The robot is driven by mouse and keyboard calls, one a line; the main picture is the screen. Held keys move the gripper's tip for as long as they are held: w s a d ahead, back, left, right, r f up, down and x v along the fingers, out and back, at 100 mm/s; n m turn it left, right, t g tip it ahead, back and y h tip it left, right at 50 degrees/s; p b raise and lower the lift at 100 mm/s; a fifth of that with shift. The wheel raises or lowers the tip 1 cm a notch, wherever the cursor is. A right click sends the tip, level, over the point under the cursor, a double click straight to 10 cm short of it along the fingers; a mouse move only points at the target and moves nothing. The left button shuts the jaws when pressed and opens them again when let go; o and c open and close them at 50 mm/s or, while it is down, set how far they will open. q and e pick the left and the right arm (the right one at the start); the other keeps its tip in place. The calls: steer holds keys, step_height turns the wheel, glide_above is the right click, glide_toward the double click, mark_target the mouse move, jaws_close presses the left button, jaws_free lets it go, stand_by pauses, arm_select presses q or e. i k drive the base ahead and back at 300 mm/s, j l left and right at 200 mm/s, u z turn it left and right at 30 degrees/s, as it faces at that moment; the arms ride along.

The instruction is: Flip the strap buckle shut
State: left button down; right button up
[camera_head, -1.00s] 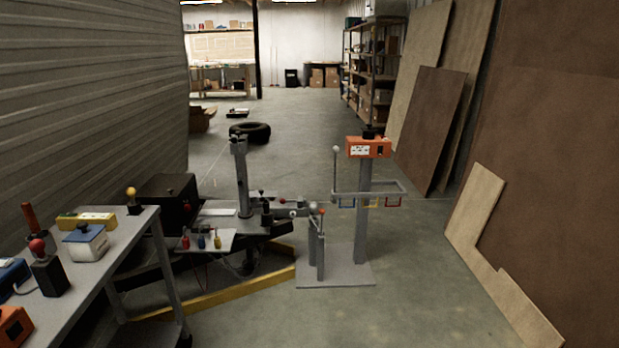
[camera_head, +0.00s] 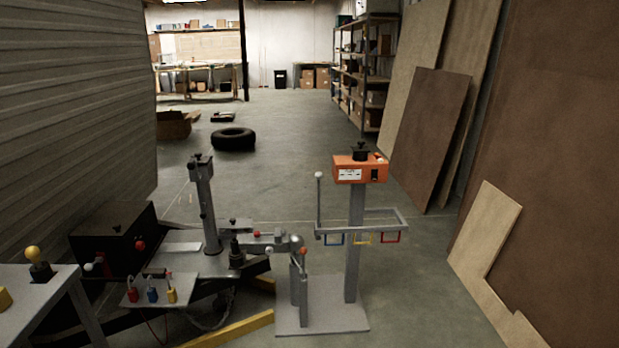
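I cannot make out a strap buckle for certain in the head view. The camper's grey trailer tongue (camera_head: 182,263) carries a jack post (camera_head: 206,205), a black box (camera_head: 112,240) and a coupler end with small levers (camera_head: 290,242). A small plate (camera_head: 150,290) at its front holds red, blue and yellow pieces. A grey stand (camera_head: 355,245) with an orange box (camera_head: 360,170) on top is to its right. Neither of my grippers shows in this view.
A grey table (camera_head: 40,290) with a yellow-knobbed lever is at lower left. The ribbed camper wall (camera_head: 80,110) fills the left. Boards (camera_head: 425,130) lean along the right wall. A tire (camera_head: 233,139) lies behind. Floor right of the stand is clear.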

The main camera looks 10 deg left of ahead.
mark_target(89, 266)
steer(key=i+z, duration=0.3)
steer(key=i, duration=0.15)
steer(key=i+j+z, duration=0.15)
steer(key=i+z, duration=0.25)
steer(key=z, duration=8.95)
